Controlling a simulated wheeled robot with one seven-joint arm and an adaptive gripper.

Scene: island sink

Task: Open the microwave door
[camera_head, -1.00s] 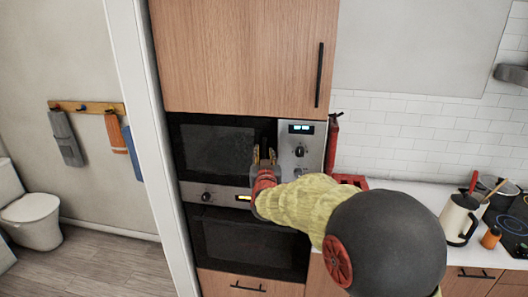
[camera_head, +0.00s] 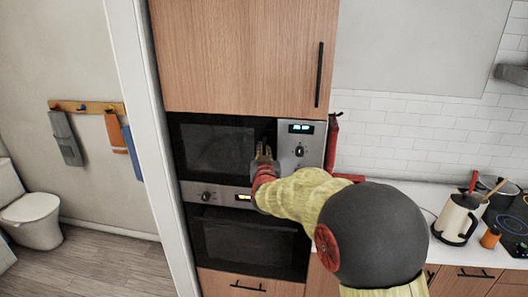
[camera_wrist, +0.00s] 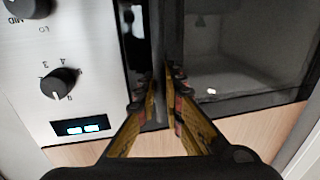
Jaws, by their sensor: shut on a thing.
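The microwave (camera_head: 215,148) is built into the wooden cabinet column, with a dark glass door and a silver control panel (camera_head: 300,165) at its right. My gripper (camera_head: 263,150) is at the door's right edge, beside the panel. In the wrist view, which shows the panel upside down, my gripper (camera_wrist: 158,88) has its fingers on both sides of the dark upright door handle (camera_wrist: 158,110) and is shut on it. The door window (camera_wrist: 215,55) shows to the right of the handle. I cannot tell whether the door is slightly ajar. My arm hides part of the panel's lower area.
An oven (camera_head: 245,240) sits below the microwave, and a wooden cabinet door (camera_head: 240,50) above. A white wall edge (camera_head: 145,130) stands close at left. The floor (camera_head: 95,270) at lower left is clear.

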